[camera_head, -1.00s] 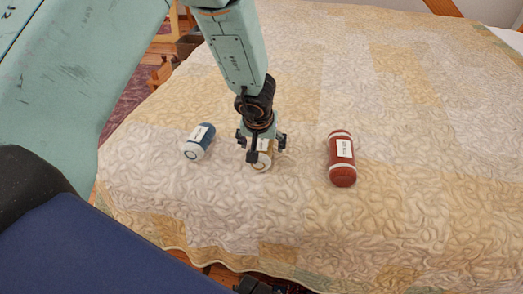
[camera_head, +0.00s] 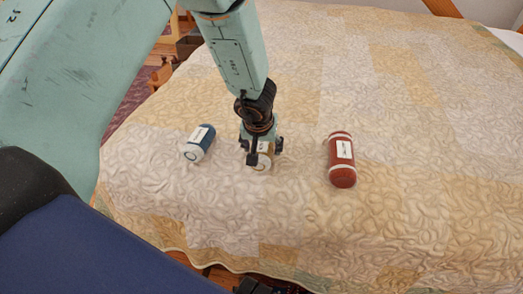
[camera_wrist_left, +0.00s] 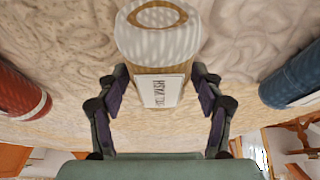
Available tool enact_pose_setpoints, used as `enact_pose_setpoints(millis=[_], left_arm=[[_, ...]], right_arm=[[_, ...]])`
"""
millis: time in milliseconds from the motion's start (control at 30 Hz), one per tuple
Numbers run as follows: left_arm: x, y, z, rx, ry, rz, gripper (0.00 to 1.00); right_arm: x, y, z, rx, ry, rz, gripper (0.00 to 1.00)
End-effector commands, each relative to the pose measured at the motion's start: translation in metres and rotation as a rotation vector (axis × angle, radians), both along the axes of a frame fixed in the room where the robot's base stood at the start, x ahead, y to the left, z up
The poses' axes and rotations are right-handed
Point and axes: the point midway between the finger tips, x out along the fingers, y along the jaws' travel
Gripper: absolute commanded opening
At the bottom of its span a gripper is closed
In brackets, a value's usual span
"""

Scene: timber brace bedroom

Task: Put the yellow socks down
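The yellow socks (camera_head: 264,161) are a rolled bundle with white end bands and a white label, lying at the near middle of the bed. In the left wrist view the bundle (camera_wrist_left: 162,66) runs away between the fingers, its label facing the camera. My left gripper (camera_head: 262,150) is over it from above, with one finger on each side. Whether the bundle bears fully on the quilt is hidden. My right gripper is not clearly seen.
A blue roll (camera_head: 200,143) lies left of the yellow socks and a larger red roll (camera_head: 342,160) lies to the right. All are on a patterned quilt (camera_head: 420,150). The quilt is clear behind and to the far right. The bed's near edge is close in front.

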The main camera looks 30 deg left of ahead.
Motion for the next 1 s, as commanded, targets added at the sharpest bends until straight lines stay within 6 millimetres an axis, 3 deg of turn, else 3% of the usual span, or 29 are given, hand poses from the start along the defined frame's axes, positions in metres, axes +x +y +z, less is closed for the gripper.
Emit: enact_pose_setpoints(millis=[533, 1000], left_arm=[[0.0000, 0.0000, 0.0001, 0.000, 0.000, 0.000, 0.17], [-0.0001, 0.0001, 0.0069, 0.000, 0.000, 0.001, 0.16]], right_arm=[[-0.0001, 0.0000, 0.0000, 0.000, 0.000, 0.000, 0.40], [-0.0001, 0.0000, 0.0009, 0.000, 0.000, 0.000, 0.40]])
